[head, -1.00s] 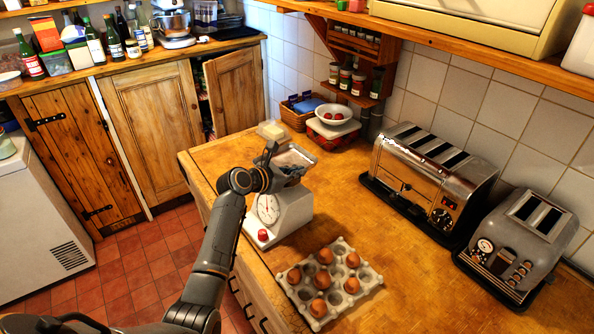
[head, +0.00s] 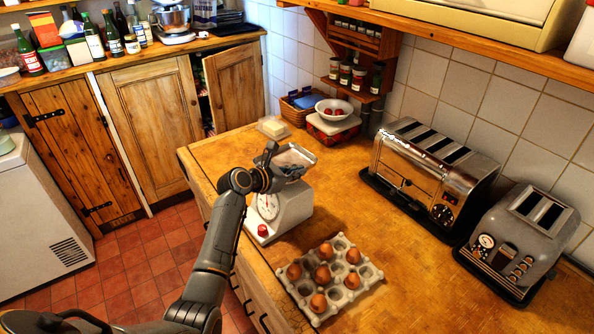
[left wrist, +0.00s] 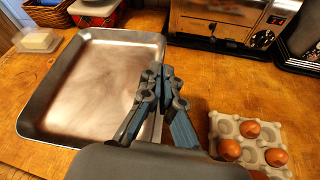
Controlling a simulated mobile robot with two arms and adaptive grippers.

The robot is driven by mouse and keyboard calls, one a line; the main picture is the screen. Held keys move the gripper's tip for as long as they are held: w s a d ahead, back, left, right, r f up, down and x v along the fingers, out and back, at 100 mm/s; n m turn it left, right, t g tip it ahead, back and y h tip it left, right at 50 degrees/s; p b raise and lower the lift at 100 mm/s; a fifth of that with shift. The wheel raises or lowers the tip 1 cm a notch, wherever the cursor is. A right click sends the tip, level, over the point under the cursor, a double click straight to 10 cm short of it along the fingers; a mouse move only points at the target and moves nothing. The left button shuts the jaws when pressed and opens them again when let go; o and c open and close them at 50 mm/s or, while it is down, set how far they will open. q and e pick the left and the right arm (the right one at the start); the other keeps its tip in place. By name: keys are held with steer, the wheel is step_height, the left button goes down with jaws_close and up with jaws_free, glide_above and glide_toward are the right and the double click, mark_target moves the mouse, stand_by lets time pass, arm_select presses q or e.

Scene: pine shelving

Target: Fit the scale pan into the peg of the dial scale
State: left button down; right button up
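The dial scale (head: 291,214) is white with a round dial and a red knob, and stands on the wooden counter. The scale pan (head: 297,158), a shallow rectangular metal tray, is over the top of the scale. My left gripper (head: 270,160) is at the pan's near left side. In the left wrist view the pan (left wrist: 95,85) lies left of my fingers (left wrist: 153,85), which are closed together on its side wall. The peg is hidden under the pan and gripper, so I cannot tell whether the pan touches it. My right gripper is out of view.
An egg tray (head: 306,291) with several brown eggs sits in front of the scale. Two toasters (head: 432,180) (head: 521,240) stand to the right. A butter dish (head: 272,128) and a white bowl (head: 333,107) are behind. The counter between scale and toasters is clear.

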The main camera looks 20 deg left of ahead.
arm_select(q)
steer(key=c, duration=2)
jaws_free()
steer(key=shift+f, duration=0.4)
steer(key=shift+c, duration=0.2)
steer(key=o, duration=0.6)
steer(key=shift+s, duration=0.1)
steer(key=v, duration=1.2)
